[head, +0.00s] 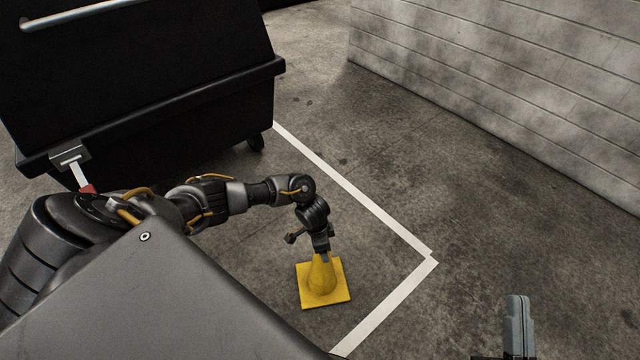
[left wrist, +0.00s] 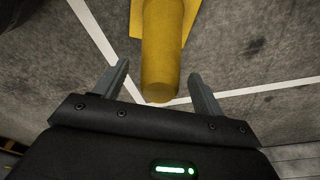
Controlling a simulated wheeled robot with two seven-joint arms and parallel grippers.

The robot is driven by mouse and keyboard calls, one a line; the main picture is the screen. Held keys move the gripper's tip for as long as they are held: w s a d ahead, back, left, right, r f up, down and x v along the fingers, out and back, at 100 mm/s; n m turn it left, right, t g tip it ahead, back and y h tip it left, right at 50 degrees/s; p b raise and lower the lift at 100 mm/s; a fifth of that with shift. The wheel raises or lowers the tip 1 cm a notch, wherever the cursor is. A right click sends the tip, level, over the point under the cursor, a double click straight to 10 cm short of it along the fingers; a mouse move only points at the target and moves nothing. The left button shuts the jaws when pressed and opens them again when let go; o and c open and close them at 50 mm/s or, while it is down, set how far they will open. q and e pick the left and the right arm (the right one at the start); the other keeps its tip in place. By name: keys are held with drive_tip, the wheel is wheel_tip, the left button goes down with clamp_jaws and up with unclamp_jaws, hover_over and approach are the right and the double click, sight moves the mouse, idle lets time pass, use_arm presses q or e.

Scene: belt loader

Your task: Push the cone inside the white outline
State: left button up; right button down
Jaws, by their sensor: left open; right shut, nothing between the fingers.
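The yellow cone (head: 322,277) stands upright on its square base on the floor, in the lower middle of the head view. The white outline (head: 385,212) shows as two lines meeting in a corner to the right of the cone. The base lies on the dumpster side of that corner, apart from both lines. My left gripper (head: 325,252) is at the cone's top; in the left wrist view its open fingers (left wrist: 159,76) stand either side of the yellow cone (left wrist: 163,45). Contact cannot be told. My right gripper (head: 518,325) is shut and empty at the lower right.
A black wheeled dumpster (head: 150,70) stands at the upper left, behind my left arm. A pale block wall (head: 510,75) runs along the upper right. The concrete floor between the outline and the wall is clear.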

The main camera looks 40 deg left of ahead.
use_arm(q)
drive_tip(key=r, duration=0.1)
drive_tip(key=r+p, duration=0.1)
drive_tip(key=r, duration=0.1)
drive_tip(key=r+p, duration=0.1)
drive_tip(key=r, duration=0.1)
drive_tip(key=shift+s+a, duration=0.2)
drive_tip(key=shift+s, duration=0.05)
drive_tip(key=r+p, duration=0.2)
drive_tip(key=r, duration=0.1)
drive_tip(key=shift+s+a+r, duration=0.2)
drive_tip(key=shift+r, duration=0.3)
use_arm(e)
drive_tip(key=d+f+m+g+h, duration=0.1)
drive_tip(key=d+f+g+h, duration=0.2)
drive_tip(key=f, duration=0.4)
drive_tip(key=d+f+m+g+h, duration=0.1)
drive_tip(key=d+f+g+h, duration=0.2)
drive_tip(key=f+g, duration=0.3)
drive_tip(key=shift+s+d+f+h, duration=0.25)
drive_tip(key=shift+f+h, duration=0.2)
drive_tip(key=shift+h, duration=0.45)
drive_tip(key=shift+w, duration=0.1)
